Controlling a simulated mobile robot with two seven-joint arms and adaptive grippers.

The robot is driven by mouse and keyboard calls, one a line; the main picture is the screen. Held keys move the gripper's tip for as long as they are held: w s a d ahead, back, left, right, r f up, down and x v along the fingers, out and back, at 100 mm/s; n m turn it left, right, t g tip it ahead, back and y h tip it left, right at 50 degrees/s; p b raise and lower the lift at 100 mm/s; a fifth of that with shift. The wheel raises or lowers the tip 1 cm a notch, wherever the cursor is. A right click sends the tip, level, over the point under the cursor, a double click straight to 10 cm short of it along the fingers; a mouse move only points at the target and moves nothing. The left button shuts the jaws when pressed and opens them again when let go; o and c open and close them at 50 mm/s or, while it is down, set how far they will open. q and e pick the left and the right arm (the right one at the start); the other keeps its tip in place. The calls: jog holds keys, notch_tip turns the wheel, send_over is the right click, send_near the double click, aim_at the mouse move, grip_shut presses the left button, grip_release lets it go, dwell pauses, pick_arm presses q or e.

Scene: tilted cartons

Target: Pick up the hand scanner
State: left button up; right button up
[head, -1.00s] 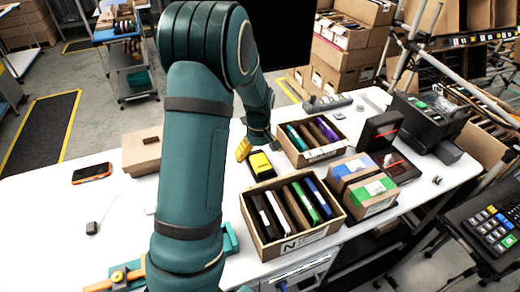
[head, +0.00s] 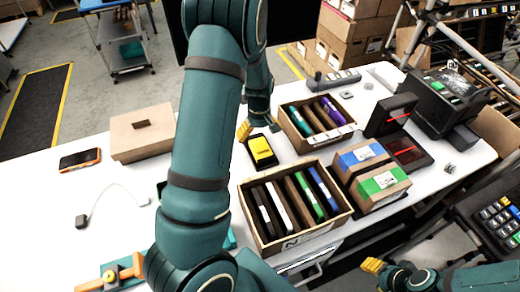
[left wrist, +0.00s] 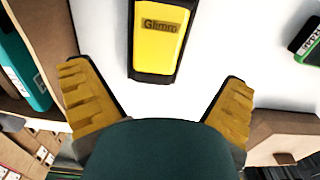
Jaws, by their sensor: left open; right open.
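The hand scanner appears to be the yellow-and-black device (head: 261,151) lying on the white table, left of the boxes. It also shows at the top of the left wrist view (left wrist: 160,40), with lettering on its yellow face and its far end cut off. My left gripper (head: 257,128) is open and empty, just beyond the scanner in the head view. In the left wrist view its yellow fingers (left wrist: 156,80) are spread to either side of the scanner's near end, apart from it. My right gripper (head: 373,265) is open at the lower right, away from the scanner.
Two open cartons of thin upright items stand close by, one behind (head: 345,137) and one in front (head: 340,221). A closed brown box (head: 142,145) and an orange-edged phone (head: 80,159) lie left. Small taped boxes (head: 362,158) stand right.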

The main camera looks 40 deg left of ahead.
aim_at(260, 146)
pick_arm(q)
jog(key=shift+w+f+b, duration=0.2)
jog(key=shift+f+b, duration=0.2)
jog(key=shift+f, duration=2.9)
jog(key=c, duration=1.1)
